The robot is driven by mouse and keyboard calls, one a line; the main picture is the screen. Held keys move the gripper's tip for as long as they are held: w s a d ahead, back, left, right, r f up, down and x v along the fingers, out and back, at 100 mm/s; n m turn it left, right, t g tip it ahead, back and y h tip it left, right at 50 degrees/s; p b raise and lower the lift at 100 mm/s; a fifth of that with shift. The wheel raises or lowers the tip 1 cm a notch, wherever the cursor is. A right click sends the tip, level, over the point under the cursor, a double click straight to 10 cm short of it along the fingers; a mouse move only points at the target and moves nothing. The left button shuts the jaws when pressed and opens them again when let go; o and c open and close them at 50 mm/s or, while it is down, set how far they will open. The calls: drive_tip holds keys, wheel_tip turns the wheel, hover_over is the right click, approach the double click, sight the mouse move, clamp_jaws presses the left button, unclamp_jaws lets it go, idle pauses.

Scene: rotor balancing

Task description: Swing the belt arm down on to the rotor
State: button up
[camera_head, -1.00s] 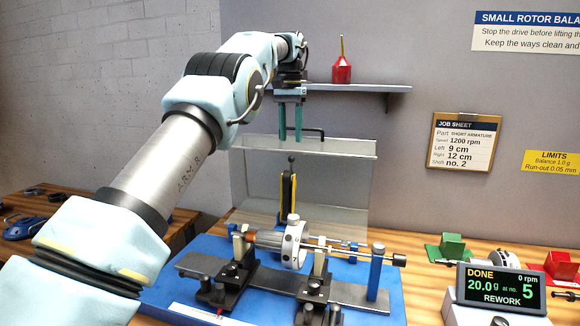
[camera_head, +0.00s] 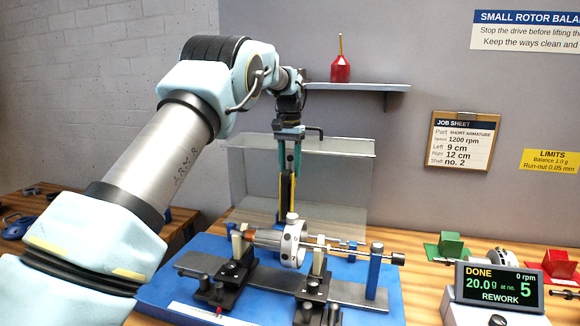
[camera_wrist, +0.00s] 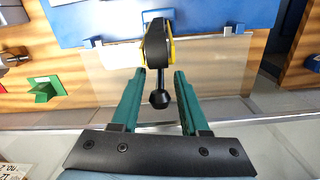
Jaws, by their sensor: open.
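The belt arm (camera_head: 287,193) is black with yellow edges and stands upright behind the rotor (camera_head: 292,243). The rotor is a pale disc on a shaft with a copper-coloured part, lying across the stand's supports. My gripper (camera_head: 289,172) points down over the top of the belt arm, with its green fingers open. In the wrist view, the belt arm (camera_wrist: 155,46) reaches in between the fingers of my gripper (camera_wrist: 160,78). Its black knob (camera_wrist: 159,99) lies between them, with a gap visible on both sides.
A clear guard (camera_head: 345,180) stands around the back of the blue base (camera_head: 178,293). A shelf (camera_head: 370,87) with a red bottle (camera_head: 340,69) is above, near my wrist. The display (camera_head: 500,287) at right reads DONE, 0 rpm, 20.0 g at no. 5, REWORK.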

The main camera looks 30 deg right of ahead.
clamp_jaws()
idle(1.4)
